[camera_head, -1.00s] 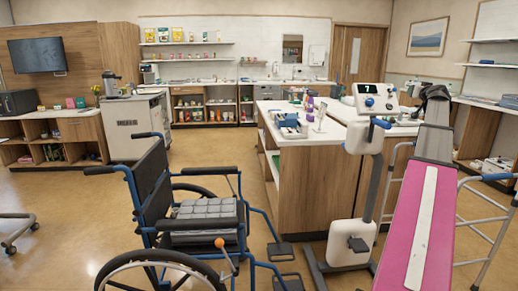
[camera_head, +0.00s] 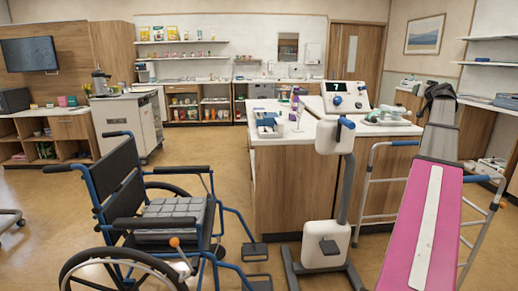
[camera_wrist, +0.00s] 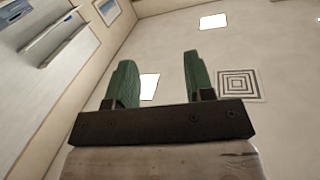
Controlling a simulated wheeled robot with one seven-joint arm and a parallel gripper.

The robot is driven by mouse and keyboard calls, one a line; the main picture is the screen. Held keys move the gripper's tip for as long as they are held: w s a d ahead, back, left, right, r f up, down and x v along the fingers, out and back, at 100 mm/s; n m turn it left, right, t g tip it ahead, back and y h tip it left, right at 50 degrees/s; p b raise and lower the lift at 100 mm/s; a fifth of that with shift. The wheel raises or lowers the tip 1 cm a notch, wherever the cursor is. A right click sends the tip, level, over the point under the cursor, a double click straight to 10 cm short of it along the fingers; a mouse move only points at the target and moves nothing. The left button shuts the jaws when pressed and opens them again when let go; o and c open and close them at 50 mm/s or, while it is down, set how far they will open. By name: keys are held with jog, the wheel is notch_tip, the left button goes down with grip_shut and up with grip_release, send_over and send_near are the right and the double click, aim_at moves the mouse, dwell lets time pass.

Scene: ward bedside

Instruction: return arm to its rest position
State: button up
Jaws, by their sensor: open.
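My gripper (camera_wrist: 158,62) shows in the wrist view with two green fingers standing well apart on a dark bar. It is open, with nothing between the fingers. The fingers point up toward the ceiling (camera_wrist: 180,28), clear of any object. I cannot make out the gripper in the head view.
A blue-framed wheelchair (camera_head: 123,188) stands at near left. A white pedal exerciser (camera_head: 326,210) stands before the wooden counter (camera_head: 280,190). A walking frame (camera_head: 367,190) is at right. Open floor (camera_head: 40,220) lies left of the wheelchair.

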jog(key=s+a+f+n+g+y, duration=0.1)
jog(key=a+f+g+y, duration=0.15)
jog(key=a+f, duration=0.95)
jog(key=s+a+f+g+y, duration=0.1)
jog(key=s+a+f+g, duration=0.15)
jog(key=a+f, duration=1)
jog(key=s+a+f+n+g+y, duration=0.1)
jog(key=a+f+g, duration=0.3)
jog(key=a+f, duration=0.8)
jog(key=s+a+f+g, duration=0.2)
jog(key=s+a+f, duration=0.3)
jog(key=s+f, duration=0.3)
jog(key=s+a+f+n+g+h, duration=0.1)
jog(key=s+a+f+g, duration=0.2)
jog(key=s+a+f, duration=0.3)
jog(key=s+a+f+g+h, duration=0.1)
jog(key=s+a+f+g, duration=0.2)
jog(key=s+a+f, duration=0.3)
jog(key=s+f, duration=0.4)
jog(key=s, duration=0.2)
